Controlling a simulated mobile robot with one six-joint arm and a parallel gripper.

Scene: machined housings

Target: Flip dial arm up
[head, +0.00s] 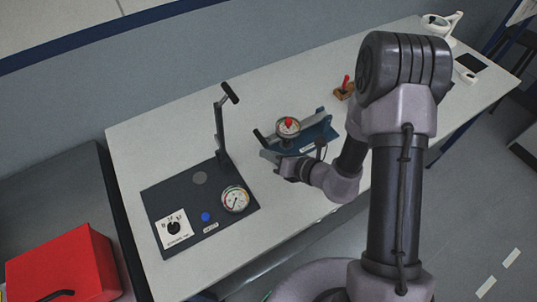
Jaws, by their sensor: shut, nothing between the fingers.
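A small round dial (288,127) with a red centre sits on a blue fixture (318,133) near the middle of the table. A dark bar with a black end (259,135) sticks out to the left of the dial. My gripper (268,155) is shut and empty, just in front of and below the dial, at the fixture's left front side. I cannot tell whether it touches the fixture. My wrist and forearm hide part of the fixture's front and right side.
Left of my gripper lies a dark panel (165,197) with an upright T-handled lever (220,130), a gauge (235,199), a blue button (206,217) and a rotary knob (173,228). A red box (62,268) is at lower left. A small red-handled part (345,88) stands behind.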

